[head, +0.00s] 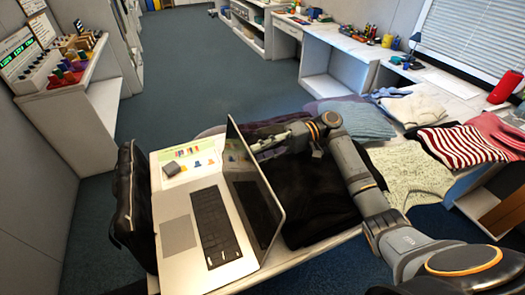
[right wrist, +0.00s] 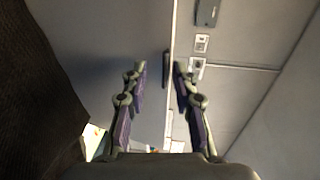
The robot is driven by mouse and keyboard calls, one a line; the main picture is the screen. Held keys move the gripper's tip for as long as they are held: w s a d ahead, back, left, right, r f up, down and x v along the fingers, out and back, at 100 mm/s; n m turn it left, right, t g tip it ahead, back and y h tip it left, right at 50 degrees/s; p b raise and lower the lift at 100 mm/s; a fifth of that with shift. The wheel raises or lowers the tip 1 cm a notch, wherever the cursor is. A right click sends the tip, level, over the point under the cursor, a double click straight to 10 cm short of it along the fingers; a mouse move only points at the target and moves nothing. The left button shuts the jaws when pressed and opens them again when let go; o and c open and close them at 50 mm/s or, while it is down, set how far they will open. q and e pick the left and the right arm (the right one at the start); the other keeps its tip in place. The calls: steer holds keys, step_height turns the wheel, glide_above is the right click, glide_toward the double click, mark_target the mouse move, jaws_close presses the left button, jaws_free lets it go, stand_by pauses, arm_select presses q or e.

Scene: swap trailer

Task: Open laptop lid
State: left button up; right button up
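The laptop (head: 180,235) stands on the table with its keyboard and touchpad facing up. Its lid (head: 240,165) is raised, standing roughly upright, with the dark screen seen at a steep angle. My right gripper (head: 258,146) is behind the upper part of the lid, on the lid's right, and is partly hidden by it. I cannot tell whether it touches the lid. In the right wrist view the right gripper (right wrist: 160,70) has its two fingers apart, with nothing clearly held between them. My left gripper does not show.
A black bag (head: 128,200) stands at the table's left edge. A dark cloth-like pile (head: 315,200) lies right of the lid. Folded clothes (head: 455,140) cover the right side.

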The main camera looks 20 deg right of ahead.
steer(key=d, duration=0.4)
steer(key=d+r, duration=0.1)
steer(key=d, duration=0.7)
steer(key=shift+w+r, duration=0.25)
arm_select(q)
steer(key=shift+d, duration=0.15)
